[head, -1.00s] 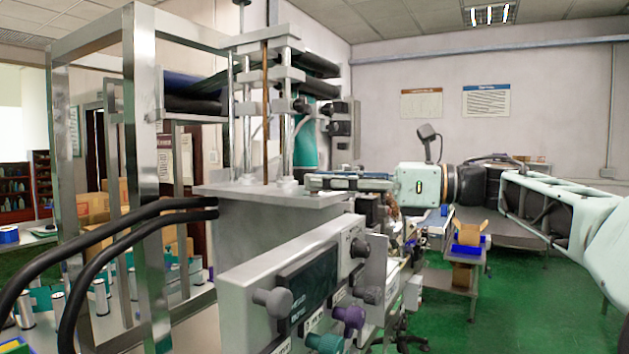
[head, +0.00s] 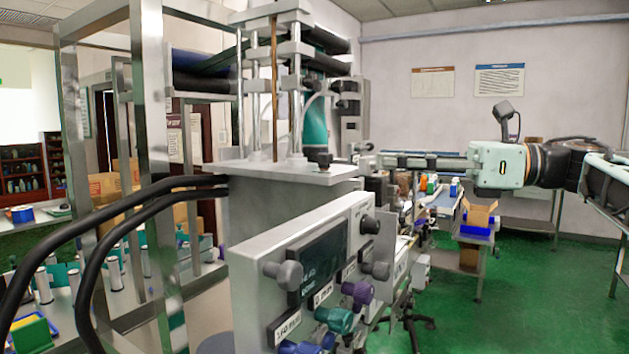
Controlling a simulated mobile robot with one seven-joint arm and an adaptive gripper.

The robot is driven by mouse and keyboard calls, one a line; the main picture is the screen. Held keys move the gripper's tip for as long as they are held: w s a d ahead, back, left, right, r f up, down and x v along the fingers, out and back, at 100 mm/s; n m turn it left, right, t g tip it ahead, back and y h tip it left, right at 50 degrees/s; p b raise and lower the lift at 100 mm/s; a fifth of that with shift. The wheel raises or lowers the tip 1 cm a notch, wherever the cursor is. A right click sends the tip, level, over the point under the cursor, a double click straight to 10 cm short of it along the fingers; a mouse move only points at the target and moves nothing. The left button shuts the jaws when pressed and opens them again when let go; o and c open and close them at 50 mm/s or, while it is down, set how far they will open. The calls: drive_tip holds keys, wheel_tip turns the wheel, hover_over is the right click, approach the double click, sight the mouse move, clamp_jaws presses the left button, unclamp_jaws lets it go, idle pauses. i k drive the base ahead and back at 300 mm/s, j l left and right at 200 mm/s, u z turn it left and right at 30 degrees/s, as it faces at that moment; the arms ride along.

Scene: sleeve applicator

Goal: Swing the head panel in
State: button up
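A grey control panel (head: 345,229) with a dark display (head: 322,262) and several knobs stands at the front of the sleeve applicator. It appears to be the head panel; its hinge is not visible. It juts out towards me, below and in front of the machine's flat top plate (head: 250,171). My gripper (head: 366,158) points left from the pale green wrist (head: 500,166). Its fingertips are near the right edge of the top plate, above the panel's far end, and appear apart from the panel. I see the fingers side-on, so their opening is unclear.
A steel frame (head: 149,130) and thick black hoses (head: 120,195) stand on the left. A cart with a box (head: 480,215) stands behind right. Green floor (head: 540,290) is open at right.

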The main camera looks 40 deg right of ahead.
sight(261, 276)
drive_tip(key=k+l, duration=0.8)
drive_tip(key=l, duration=0.1)
